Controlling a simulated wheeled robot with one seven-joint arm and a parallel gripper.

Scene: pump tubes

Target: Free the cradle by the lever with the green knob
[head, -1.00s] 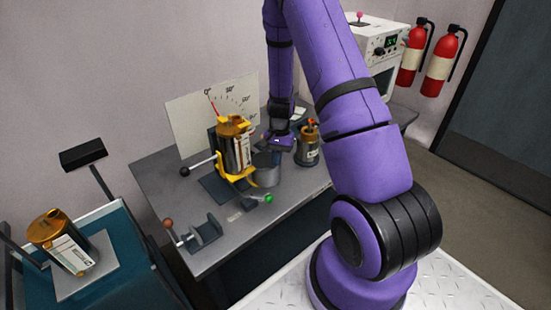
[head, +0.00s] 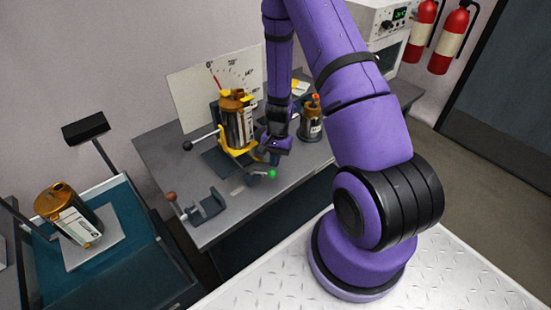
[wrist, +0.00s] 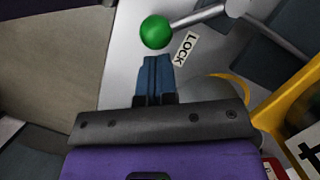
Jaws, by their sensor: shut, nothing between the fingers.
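The green knob (head: 271,174) sits on the end of a short lever at the front of the workbench. In the wrist view the green knob (wrist: 156,31) is just beyond my fingertips, with its metal lever rod (wrist: 198,15) running right and a LOCK label (wrist: 184,48) beside it. My gripper (wrist: 155,62) is shut and empty, with a small apparent gap to the knob; contact cannot be told. In the head view my gripper (head: 274,158) is just above the knob. The yellow cradle (head: 224,146) holds a tilted amber canister (head: 237,120), right of a black-knobbed lever (head: 188,145).
A dial board (head: 190,88) stands behind the cradle. A second canister (head: 311,124) stands right of my gripper. A grey bracket with a brown-knobbed lever (head: 171,197) is at the front left. Another canister (head: 66,214) lies tilted on a plate on the teal cart.

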